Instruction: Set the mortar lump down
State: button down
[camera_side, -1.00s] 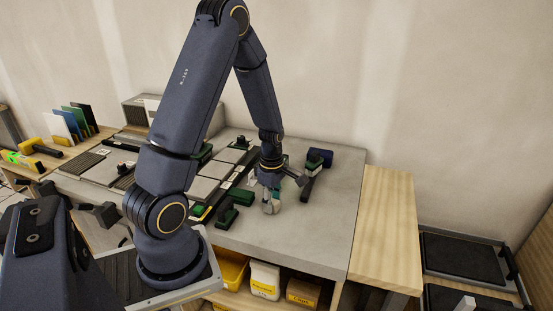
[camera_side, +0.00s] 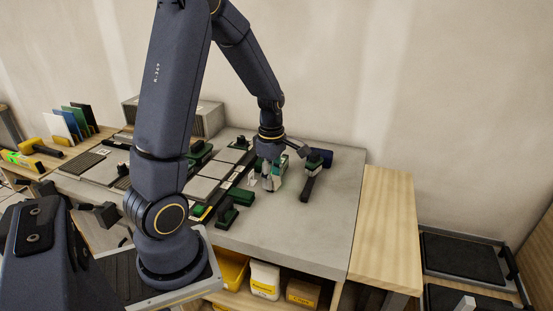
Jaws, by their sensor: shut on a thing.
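My gripper (camera_side: 268,184) points down over the grey table, right of the row of tiles. It is shut on a small pale grey lump, which I take for the mortar lump (camera_side: 268,187). The lump is small and partly covered by the fingers. It appears to be held above the table top, though the exact gap cannot be told from this view.
A dark-handled tool (camera_side: 312,175) lies just right of my gripper. A green block (camera_side: 240,196) and a black-handled item (camera_side: 226,213) lie to its left. Grey tiles (camera_side: 201,188) lie farther left. The grey table (camera_side: 310,230) is bare at the front right.

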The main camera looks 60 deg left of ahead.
jog(key=shift+w+r, duration=0.1)
jog(key=shift+r, duration=0.45)
jog(key=shift+r+n, duration=0.15)
jog(key=shift+n, duration=0.35)
jog(key=shift+s+d+n, duration=0.2)
jog(key=shift+d+n, duration=0.05)
jog(key=shift+n, duration=0.35)
jog(key=d+f+n, duration=0.1)
jog(key=d, duration=0.6)
send_near(295, 243)
jog(key=shift+m, duration=0.6)
notch_tip(295, 243, down, 7)
jog(key=shift+r, duration=0.15)
